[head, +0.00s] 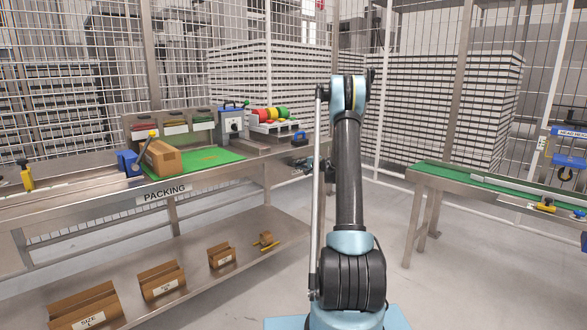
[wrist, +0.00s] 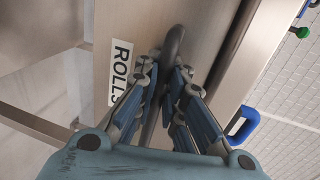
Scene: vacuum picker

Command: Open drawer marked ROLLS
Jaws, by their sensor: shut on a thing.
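The drawer front (wrist: 134,22) fills the upper middle of the wrist view. It carries a white label reading ROLLS (wrist: 121,72). A dark curved handle (wrist: 174,42) stands out from the front beside the label. My gripper (wrist: 165,88) is shut on this handle, its blue-grey fingers on both sides of it. In the head view my gripper (head: 304,166) shows at the right end of the packing bench, partly hidden behind my arm. The drawer itself is hidden there, and I cannot tell how far it is open.
The packing bench (head: 75,205) holds a cardboard box (head: 163,157) on a green mat. A blue-handled object (wrist: 242,124) is close to my gripper on the right in the wrist view. A conveyor (head: 450,178) stands at the right. Floor between them is clear.

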